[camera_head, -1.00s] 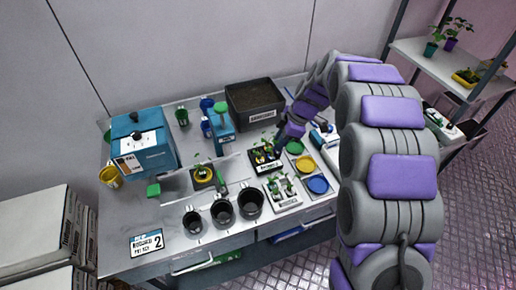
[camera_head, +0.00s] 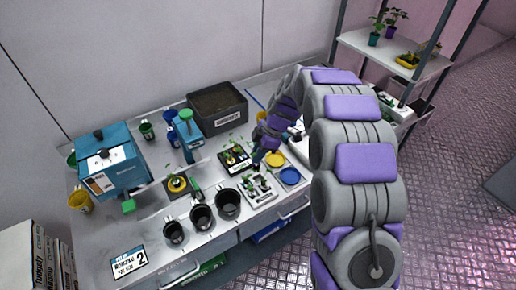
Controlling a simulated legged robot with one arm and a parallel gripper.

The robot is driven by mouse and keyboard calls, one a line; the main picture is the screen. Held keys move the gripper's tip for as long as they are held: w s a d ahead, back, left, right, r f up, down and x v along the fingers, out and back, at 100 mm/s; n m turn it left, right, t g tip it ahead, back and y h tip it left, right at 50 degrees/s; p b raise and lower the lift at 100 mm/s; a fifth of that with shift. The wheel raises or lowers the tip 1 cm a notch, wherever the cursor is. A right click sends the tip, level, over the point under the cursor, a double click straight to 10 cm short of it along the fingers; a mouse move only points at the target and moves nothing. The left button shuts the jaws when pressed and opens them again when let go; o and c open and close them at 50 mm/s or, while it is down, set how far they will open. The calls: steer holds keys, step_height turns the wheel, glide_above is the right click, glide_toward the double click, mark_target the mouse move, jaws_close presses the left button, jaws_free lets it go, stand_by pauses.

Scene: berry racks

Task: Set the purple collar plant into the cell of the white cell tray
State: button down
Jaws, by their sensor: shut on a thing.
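The white cell tray (camera_head: 264,200) lies near the front edge of the bench, with several small green seedlings in it. My gripper (camera_head: 257,160) is low over the bench, at the back edge of the white tray and the right side of a black tray. It is shut on a small plant, taken to be the purple collar plant. The plant and its collar are mostly hidden by the gripper and too small to make out clearly. I cannot tell whether the plant touches the white tray.
The black tray (camera_head: 238,160) with seedlings is just behind. Yellow (camera_head: 274,160) and blue (camera_head: 290,176) discs lie to the right. Black pots (camera_head: 228,205) stand front left. A soil bin (camera_head: 217,108) and a blue box (camera_head: 110,160) stand behind. My arm hides the bench's right side.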

steer(key=shift+d+f, duration=0.25)
steer(key=shift+f, duration=0.35)
steer(key=shift+d+f, duration=0.25)
steer(key=shift+f, duration=0.35)
steer(key=b+x, duration=0.2)
steer(key=x, duration=0.1)
steer(key=shift+w+d+f+b, duration=0.15)
steer(key=shift+d+f+b, duration=0.1)
steer(key=shift+b, duration=0.15)
steer(key=shift+d+f+b, duration=0.15)
steer(key=shift+f+b, duration=1)
steer(key=shift+f, duration=0.35)
steer(key=c, duration=1.1)
jaws_free()
steer(key=shift+r, duration=0.1)
steer(key=shift+r, duration=4.45)
